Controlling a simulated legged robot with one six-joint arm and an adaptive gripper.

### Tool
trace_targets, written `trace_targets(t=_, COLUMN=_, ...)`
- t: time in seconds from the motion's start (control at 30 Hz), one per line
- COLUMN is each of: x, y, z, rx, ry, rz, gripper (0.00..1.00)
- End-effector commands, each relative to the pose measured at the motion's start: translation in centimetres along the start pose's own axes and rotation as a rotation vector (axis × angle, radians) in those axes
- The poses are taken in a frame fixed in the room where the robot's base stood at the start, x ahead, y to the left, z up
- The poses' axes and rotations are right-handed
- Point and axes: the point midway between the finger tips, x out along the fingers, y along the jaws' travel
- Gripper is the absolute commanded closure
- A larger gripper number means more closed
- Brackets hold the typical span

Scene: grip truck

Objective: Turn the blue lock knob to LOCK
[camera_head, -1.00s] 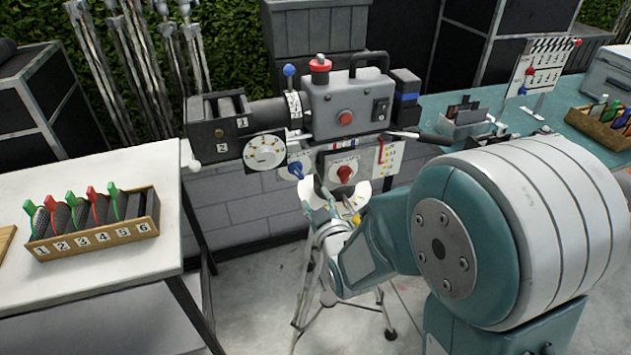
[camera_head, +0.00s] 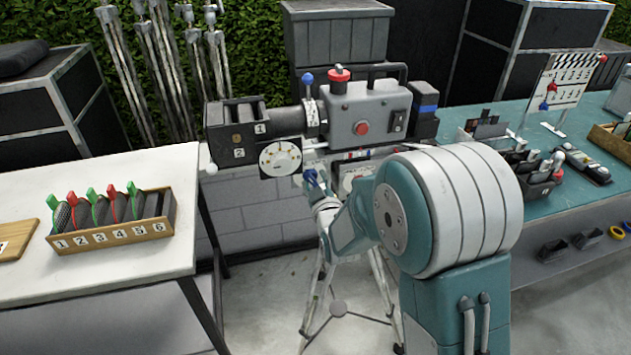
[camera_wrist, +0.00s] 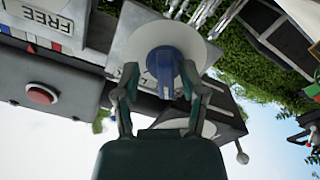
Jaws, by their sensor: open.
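The blue lock knob (camera_wrist: 166,68) fills the space between the fingers of my gripper (camera_wrist: 160,88) in the wrist view. It sits on a pale round plate. The fingers are open, one on each side of the knob; contact cannot be told. In the head view the blue knob (camera_head: 314,178) is small, low on the film camera rig (camera_head: 365,105), with my gripper (camera_head: 320,194) right at it. A "FREE" label (camera_wrist: 45,42) is readable in the wrist view. No "LOCK" mark is readable, and the knob's exact setting is unclear.
The gauge dial (camera_head: 281,158) is close left of the knob. Tripod legs (camera_head: 312,290) stand below. A white table (camera_head: 120,250) with a numbered wooden rack (camera_head: 130,235) is at left. A teal bench (camera_head: 580,165) with tools is at right.

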Motion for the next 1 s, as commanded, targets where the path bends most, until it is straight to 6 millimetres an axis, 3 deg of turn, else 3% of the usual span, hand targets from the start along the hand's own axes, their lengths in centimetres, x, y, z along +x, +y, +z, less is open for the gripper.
trace_targets(t=0.23, x=0.14, y=0.04, z=-0.09, rx=0.0, ry=0.004, rz=-0.002, gripper=0.46)
trace_targets(t=0.27, x=0.12, y=0.05, z=-0.09, rx=0.0, ry=0.004, rz=-0.002, gripper=0.51)
trace_targets(t=0.37, x=0.07, y=0.16, z=-0.05, rx=0.001, ry=0.005, rz=-0.002, gripper=0.95)
trace_targets(t=0.4, x=0.07, y=0.15, z=-0.03, rx=0.001, ry=0.004, rz=-0.003, gripper=1.0)
trace_targets(t=0.77, x=0.06, y=-0.01, z=0.17, rx=0.019, ry=-0.003, rz=-0.003, gripper=1.0)
trace_targets(t=1.0, x=0.03, y=-0.09, z=0.26, rx=0.123, ry=-0.005, rz=-0.006, gripper=1.0)
